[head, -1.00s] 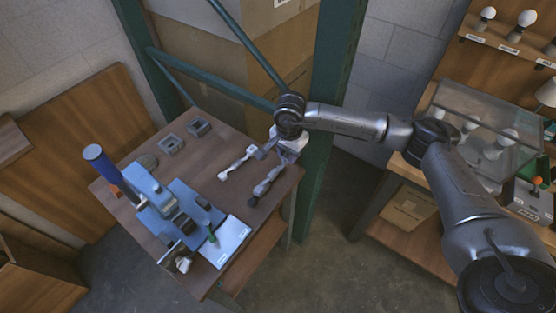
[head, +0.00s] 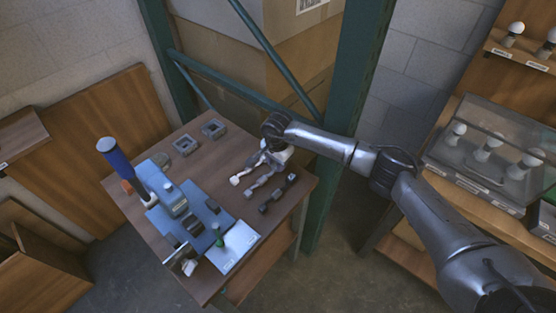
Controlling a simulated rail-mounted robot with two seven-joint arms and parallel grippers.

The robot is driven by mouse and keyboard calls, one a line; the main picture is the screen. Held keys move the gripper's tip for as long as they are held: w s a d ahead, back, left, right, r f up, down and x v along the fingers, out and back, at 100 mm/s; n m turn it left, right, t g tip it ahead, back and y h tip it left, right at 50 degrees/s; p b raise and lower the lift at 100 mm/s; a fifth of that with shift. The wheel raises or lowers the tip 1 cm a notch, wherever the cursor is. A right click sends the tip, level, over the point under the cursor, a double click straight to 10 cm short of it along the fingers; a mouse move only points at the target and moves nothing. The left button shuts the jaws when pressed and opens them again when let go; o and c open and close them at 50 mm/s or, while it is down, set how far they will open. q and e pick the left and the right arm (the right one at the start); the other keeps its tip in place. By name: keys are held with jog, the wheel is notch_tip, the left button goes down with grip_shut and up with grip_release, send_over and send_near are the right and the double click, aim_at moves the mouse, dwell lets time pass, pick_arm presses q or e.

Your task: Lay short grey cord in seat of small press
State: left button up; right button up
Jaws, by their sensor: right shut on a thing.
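The small press (head: 172,200) is blue, with a tall blue-handled lever (head: 115,157), and stands on the left part of the table. Dark blocks (head: 188,228) sit on its front part; I cannot make out the seat clearly. My right gripper (head: 271,162) is at the table's right side, shut on the far end of the short grey cord (head: 262,186). The cord lies between a white-ended cord (head: 242,176) and a dark cord (head: 277,194), low at the tabletop. The gripper hides the grasped end. My left gripper is not in view.
Two small grey square holders (head: 185,146) stand at the table's back. A green post (head: 350,110) rises behind the table's right corner. Bare tabletop separates cords and press.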

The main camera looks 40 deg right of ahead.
jog(key=shift+f, duration=0.1)
jog(key=shift+f, duration=0.15)
jog(key=o, duration=0.9)
notch_tip(320, 180, up, 14)
jog(key=shift+f+p, duration=0.1)
jog(key=shift+p, duration=0.75)
